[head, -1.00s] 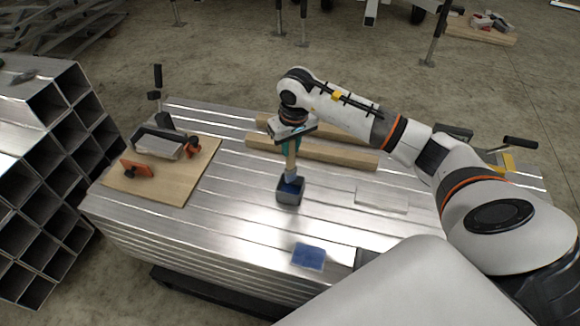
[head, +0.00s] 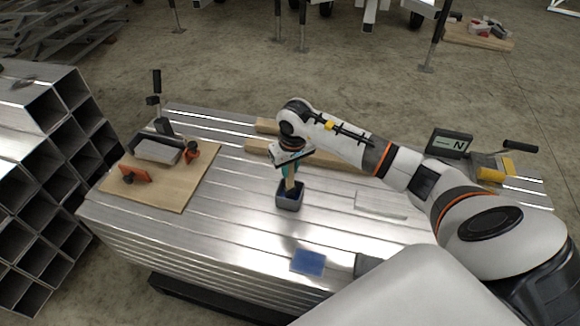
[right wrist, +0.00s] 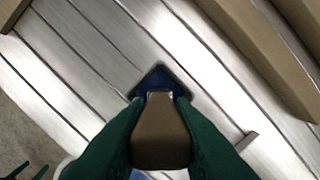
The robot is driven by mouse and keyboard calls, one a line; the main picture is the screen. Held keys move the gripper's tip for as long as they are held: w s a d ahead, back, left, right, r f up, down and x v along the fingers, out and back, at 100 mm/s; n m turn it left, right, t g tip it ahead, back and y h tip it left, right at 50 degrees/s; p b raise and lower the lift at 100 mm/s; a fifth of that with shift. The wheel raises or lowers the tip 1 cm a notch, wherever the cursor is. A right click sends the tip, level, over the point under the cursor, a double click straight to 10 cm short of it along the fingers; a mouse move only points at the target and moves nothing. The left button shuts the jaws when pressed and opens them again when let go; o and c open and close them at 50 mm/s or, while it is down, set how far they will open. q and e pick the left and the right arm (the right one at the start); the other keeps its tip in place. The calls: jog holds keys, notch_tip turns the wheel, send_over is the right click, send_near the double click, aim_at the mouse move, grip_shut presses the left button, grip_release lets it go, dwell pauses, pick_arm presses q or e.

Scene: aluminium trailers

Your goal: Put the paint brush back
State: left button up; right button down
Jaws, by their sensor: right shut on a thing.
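The paint brush (head: 290,185) is held upright by its wooden handle in my right gripper (head: 293,172). Its lower end is inside a small dark blue-grey cup (head: 290,201) on the metal stack. In the right wrist view the green fingers (right wrist: 163,135) are shut on the wide handle end (right wrist: 160,130), with the blue-lined cup (right wrist: 160,78) below it. The bristles are hidden in the cup. I cannot tell whether the brush touches its bottom. My left gripper is not in view.
The cup stands on the stack of aluminium profiles (head: 230,225). A blue pad (head: 308,262) lies in front, and wooden bars (head: 330,160) lie behind. A board (head: 165,190) with clamps is at left, and a gauge marked N (head: 450,143) at right.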

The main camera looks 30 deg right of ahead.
jog(key=c, duration=1.3)
grip_release()
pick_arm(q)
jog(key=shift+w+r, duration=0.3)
pick_arm(e)
jog(key=shift+o, duration=0.2)
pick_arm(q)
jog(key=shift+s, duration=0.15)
pick_arm(e)
jog(key=shift+r, duration=0.1)
jog(key=shift+r, duration=0.4)
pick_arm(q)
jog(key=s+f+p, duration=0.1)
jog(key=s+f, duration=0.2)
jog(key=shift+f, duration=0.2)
pick_arm(e)
notch_tip(320, 180, up, 11)
jog(key=s, duration=0.1)
jog(key=shift+s, duration=0.25)
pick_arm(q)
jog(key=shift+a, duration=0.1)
